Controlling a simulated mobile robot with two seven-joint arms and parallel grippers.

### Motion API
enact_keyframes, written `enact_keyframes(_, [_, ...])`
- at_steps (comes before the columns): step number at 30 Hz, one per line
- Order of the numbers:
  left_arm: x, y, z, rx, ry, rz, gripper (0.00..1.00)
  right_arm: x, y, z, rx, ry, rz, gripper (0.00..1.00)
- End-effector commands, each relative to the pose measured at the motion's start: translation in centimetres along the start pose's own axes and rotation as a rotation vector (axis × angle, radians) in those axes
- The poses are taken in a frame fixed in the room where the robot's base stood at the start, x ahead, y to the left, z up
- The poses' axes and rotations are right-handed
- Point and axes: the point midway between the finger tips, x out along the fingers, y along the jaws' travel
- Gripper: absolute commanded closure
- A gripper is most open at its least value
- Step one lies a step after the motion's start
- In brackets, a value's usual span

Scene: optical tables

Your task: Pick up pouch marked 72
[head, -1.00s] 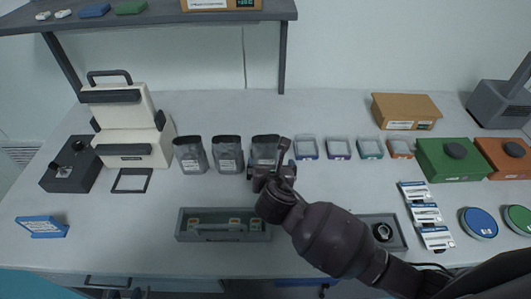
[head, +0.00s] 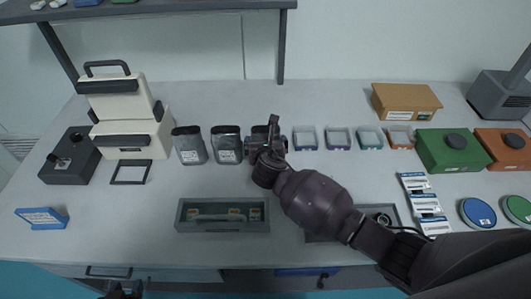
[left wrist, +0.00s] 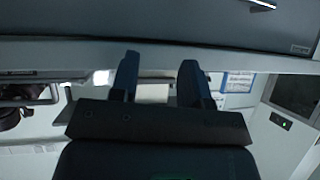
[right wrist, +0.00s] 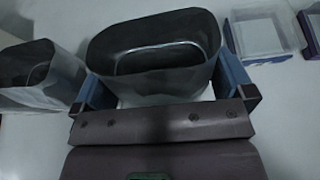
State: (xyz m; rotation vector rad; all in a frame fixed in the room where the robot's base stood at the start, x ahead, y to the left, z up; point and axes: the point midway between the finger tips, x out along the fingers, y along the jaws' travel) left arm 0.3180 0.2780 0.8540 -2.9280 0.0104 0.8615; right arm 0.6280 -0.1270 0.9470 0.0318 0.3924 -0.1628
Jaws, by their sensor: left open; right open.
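Three open-topped grey pouches stand in a row on the table: a left one (head: 189,146), a middle one (head: 227,146) and a right one (head: 258,133). Their white labels are too small to read, so I cannot tell which is marked 72. My right gripper (head: 268,146) is at the right pouch and hides much of it. In the right wrist view, the open fingers of this gripper (right wrist: 165,85) stand on either side of that pouch (right wrist: 155,55), whose label is hidden. My left gripper (left wrist: 158,77) is open and empty, low by the table's front.
The middle pouch (right wrist: 40,78) stands close on the left in the right wrist view. Clear square trays (head: 305,138) are close on the right. A grey box with a handle (head: 222,224) lies in front. A white instrument (head: 128,130) stands further left.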

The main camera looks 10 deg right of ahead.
Motion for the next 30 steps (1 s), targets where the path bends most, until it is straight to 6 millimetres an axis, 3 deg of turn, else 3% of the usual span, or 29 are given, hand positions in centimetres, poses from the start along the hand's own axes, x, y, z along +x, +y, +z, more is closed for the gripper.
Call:
enact_keyframes(6, [0.1,0.0,-0.2,0.000,0.007,0.000,0.57,1.6,0.0,0.1,0.000,0.000,-0.001,0.00])
enact_keyframes(14, [0.1,0.0,-0.3,0.000,0.008,0.000,0.57,1.7,0.0,0.0,0.000,0.000,0.000,0.00])
enact_keyframes(25, [0.1,0.0,-0.2,0.000,0.005,0.000,0.57,1.7,0.0,0.0,0.000,0.000,0.000,0.57])
enact_keyframes(30, [0.1,0.0,-0.1,0.000,0.003,0.000,0.57,1.7,0.0,0.1,0.001,-0.001,0.000,0.58])
